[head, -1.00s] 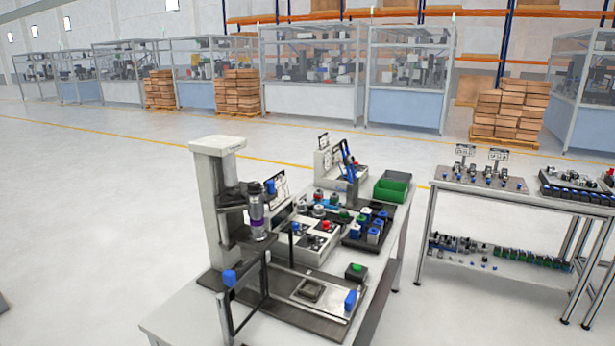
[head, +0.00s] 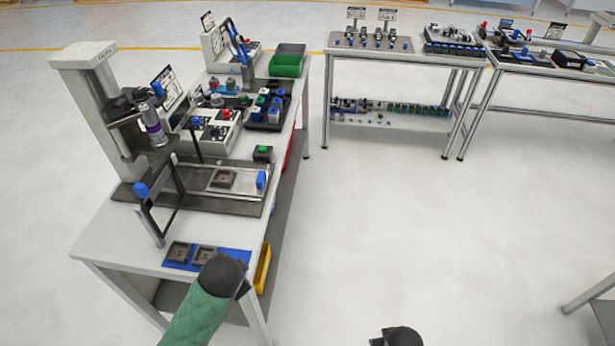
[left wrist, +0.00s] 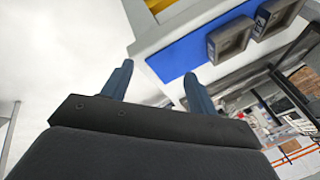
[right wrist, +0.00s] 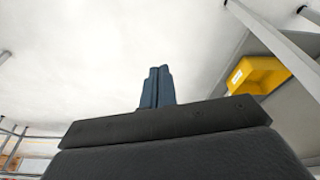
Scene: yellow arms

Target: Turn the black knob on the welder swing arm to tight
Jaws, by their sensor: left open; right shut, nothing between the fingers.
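The welder (head: 100,110) stands on the left of the near bench in the head view. Its swing arm (head: 130,112) carries a purple and silver cylinder (head: 153,126) and a blue knob (head: 158,88). I cannot make out a black knob at this size. My left gripper (left wrist: 158,70) is open and empty in its wrist view, with the bench's front corner ahead of it. My right gripper (right wrist: 155,70) is shut and empty above open floor. In the head view the green-sleeved arm and a black part show at the bottom, but no fingers are visible.
A blue plate (head: 180,264) with two square fixtures lies at the bench's front edge. A metal base plate (head: 205,202), a green-button box (head: 263,154) and a control box (head: 222,135) stand behind. A yellow bin (head: 263,268) hangs beside the bench.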

